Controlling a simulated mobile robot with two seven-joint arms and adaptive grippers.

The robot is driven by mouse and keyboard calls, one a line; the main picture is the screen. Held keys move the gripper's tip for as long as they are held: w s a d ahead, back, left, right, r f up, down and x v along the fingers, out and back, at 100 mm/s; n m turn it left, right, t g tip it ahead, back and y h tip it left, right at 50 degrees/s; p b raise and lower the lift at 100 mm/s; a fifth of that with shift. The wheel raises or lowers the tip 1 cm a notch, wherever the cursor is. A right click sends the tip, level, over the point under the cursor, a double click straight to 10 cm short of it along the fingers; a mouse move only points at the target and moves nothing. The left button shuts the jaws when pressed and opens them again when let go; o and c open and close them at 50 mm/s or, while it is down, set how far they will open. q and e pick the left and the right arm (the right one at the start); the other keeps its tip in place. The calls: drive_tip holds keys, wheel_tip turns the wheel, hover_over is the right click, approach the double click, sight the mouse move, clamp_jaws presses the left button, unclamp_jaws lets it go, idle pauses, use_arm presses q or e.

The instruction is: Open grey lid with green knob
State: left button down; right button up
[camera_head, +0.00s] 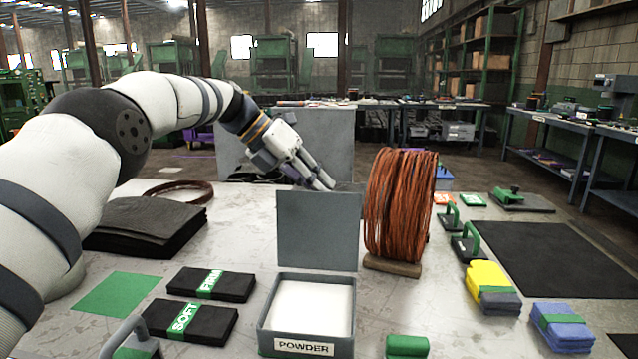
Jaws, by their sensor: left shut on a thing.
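The grey lid (318,229) stands upright at the back edge of an open grey box (262,330) labelled POWDER, with white powder (311,308) inside. The lid's plain inner face is towards me. No green knob shows on it, and its far side is hidden. My left gripper (326,186) reaches in from the left behind the lid's top edge. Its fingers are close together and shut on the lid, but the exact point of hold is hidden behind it. My right gripper is not in view.
A copper wire coil (400,205) stands close right of the lid. Black packs labelled FIRM (211,284) and SOFT (187,319) lie left of the box. A larger grey panel (335,140) stands behind. Yellow (488,277) and blue (562,325) bundles lie right.

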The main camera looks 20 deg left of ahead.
sight(310, 199)
use_arm(q)
drive_tip(key=f, duration=0.2)
drive_tip(key=a+f, duration=0.1)
drive_tip(key=shift+s+g, duration=0.3)
drive_tip(key=c, duration=1.6)
unclamp_jaws()
drive_tip(key=shift+o, duration=1.3)
drive_tip(key=shift+s+a+f, duration=0.1)
drive_tip(key=shift+a, duration=0.1)
drive_tip(key=shift+d+r, duration=0.2)
drive_tip(key=shift+w+r, duration=0.15)
drive_tip(key=shift+w, duration=0.05)
